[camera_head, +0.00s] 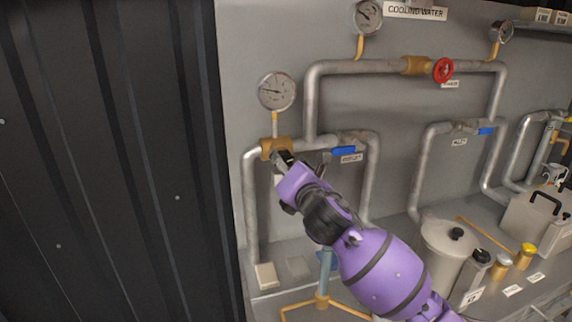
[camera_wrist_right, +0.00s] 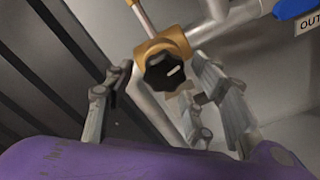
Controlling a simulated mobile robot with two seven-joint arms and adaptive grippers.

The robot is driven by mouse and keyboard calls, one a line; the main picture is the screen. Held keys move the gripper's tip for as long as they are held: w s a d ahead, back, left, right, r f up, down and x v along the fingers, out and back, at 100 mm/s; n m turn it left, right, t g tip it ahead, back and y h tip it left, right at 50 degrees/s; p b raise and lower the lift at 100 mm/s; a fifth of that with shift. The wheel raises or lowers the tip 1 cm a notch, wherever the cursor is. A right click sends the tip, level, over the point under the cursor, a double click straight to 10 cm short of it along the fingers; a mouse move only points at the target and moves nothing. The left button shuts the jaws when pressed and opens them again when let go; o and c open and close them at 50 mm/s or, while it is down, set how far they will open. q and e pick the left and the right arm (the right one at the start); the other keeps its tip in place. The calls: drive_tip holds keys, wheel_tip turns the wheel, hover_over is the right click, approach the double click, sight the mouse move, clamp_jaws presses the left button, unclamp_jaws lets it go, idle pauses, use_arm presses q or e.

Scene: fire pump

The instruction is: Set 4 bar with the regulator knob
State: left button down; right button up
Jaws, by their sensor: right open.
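The regulator knob (camera_wrist_right: 164,71) is black and lobed with a white mark, on a brass body (camera_wrist_right: 150,46). In the wrist view it lies between the fingertips of my right gripper (camera_wrist_right: 163,82), which is open with a finger on each side. I cannot tell whether either finger touches it. In the head view the brass body (camera_head: 268,149) shows at the pipe corner, and my right gripper (camera_head: 284,160) covers the knob. A round gauge (camera_head: 277,91) stands above it on a brass stem; its needle points left, but the numbers are too small to read. My left gripper is out of view.
A blue lever (camera_head: 343,150) with a label sits right of the regulator. A red handwheel (camera_head: 443,70) is on the upper pipe. A grey pot (camera_head: 449,246) stands on the ledge at right. A dark corrugated wall (camera_head: 110,160) fills the left.

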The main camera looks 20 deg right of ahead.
drive_tip(key=shift+w, duration=0.1)
drive_tip(key=shift+c, duration=0.2)
drive_tip(key=c, duration=1)
